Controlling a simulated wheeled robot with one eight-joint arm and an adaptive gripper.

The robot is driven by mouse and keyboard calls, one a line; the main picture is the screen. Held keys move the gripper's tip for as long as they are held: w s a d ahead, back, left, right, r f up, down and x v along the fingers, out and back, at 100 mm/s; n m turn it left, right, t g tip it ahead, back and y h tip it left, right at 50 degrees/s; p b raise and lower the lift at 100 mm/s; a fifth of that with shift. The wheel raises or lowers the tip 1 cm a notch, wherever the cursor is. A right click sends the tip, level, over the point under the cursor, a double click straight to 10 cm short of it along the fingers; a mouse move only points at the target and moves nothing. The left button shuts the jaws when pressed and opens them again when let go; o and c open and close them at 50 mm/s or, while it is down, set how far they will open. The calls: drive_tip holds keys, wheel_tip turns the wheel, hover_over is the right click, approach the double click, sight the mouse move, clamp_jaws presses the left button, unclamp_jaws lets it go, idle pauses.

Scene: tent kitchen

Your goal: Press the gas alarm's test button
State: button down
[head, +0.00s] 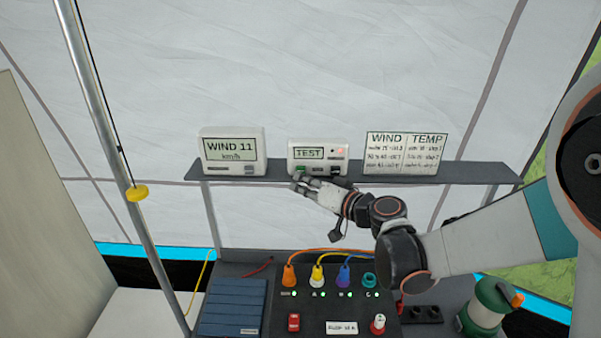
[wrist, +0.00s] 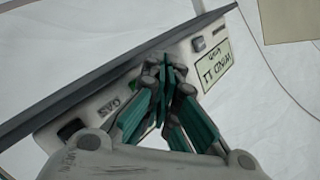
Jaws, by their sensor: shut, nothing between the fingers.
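I cannot tell whether the fingertips touch the button.
A wind meter (head: 233,150) reading WIND 11 km/h stands left of the alarm on the shelf (head: 270,174). A WIND/TEMP card (head: 405,152) stands to the right. Below is a panel (head: 265,298) with coloured plugs.

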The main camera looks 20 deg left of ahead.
drive_tip(key=shift+s, duration=0.2)
drive_tip(key=s, duration=0.2)
drive_tip(key=s+d, duration=0.1)
drive_tip(key=s, duration=0.1)
drive_tip(key=shift+s+d, duration=0.1)
drive_tip(key=shift+s, duration=0.25)
idle(0.3)
idle(0.4)
